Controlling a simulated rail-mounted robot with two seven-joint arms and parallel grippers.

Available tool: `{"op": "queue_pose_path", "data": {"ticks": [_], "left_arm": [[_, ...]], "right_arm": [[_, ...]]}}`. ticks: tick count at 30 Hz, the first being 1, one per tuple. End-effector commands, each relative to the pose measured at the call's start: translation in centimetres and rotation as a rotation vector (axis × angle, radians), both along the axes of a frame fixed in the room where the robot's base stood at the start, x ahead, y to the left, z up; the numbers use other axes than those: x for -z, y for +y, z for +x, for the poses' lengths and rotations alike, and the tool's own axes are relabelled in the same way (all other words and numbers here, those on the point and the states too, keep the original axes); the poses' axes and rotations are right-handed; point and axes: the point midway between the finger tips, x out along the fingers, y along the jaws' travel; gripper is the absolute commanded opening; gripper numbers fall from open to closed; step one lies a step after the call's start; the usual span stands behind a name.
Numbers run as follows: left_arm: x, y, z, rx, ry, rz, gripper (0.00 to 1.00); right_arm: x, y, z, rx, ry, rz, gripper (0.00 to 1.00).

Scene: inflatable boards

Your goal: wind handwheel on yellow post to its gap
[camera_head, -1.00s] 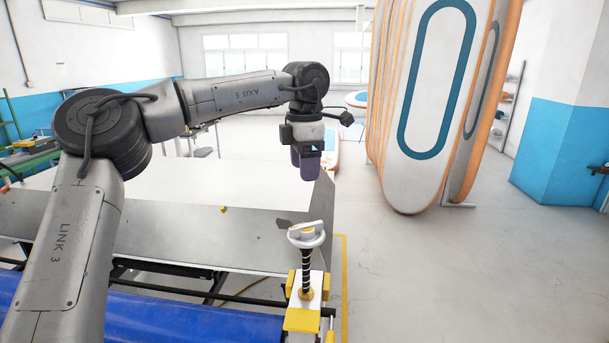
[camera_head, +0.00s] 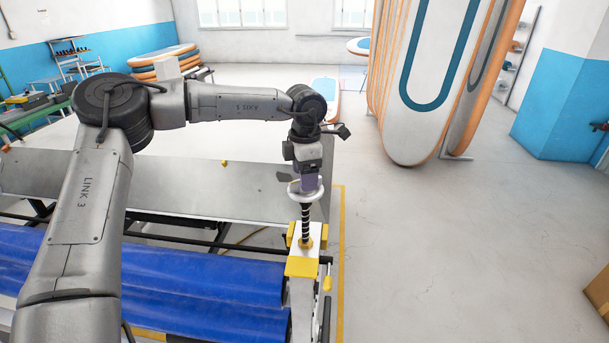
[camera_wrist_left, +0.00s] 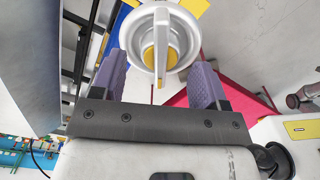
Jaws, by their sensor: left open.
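The white handwheel (camera_head: 294,192) sits on top of a black threaded screw (camera_head: 305,222) that rises from the yellow post (camera_head: 302,267) at the corner of the machine. My left gripper (camera_head: 308,186) points down right at the handwheel and hides part of it. In the left wrist view the handwheel (camera_wrist_left: 184,38) shows its round rim and yellow hub, just beyond the two purple fingers of my left gripper (camera_wrist_left: 157,85). My right gripper is not in view.
A long grey metal sheet (camera_head: 120,190) lies along the machine behind the post, above blue rolls (camera_head: 200,290). Upright inflatable boards (camera_head: 405,130) stand at the back right. The floor (camera_head: 440,250) right of the post is clear.

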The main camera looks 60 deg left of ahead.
Motion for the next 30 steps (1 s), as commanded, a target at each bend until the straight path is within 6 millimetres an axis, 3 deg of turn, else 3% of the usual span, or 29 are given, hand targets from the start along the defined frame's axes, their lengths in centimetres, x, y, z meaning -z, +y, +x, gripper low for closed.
{"op": "queue_pose_path", "data": {"ticks": [6, 17, 30], "left_arm": [[1.3, 0.0, 0.0, 0.000, 0.000, 0.000, 0.68], [1.5, 0.0, 0.0, 0.000, 0.000, 0.000, 0.67], [1.5, 0.0, 0.0, 0.000, 0.000, 0.000, 0.25]], "right_arm": [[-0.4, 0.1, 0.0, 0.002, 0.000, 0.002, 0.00], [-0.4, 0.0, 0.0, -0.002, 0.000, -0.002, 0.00], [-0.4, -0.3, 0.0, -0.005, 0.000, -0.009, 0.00]]}}
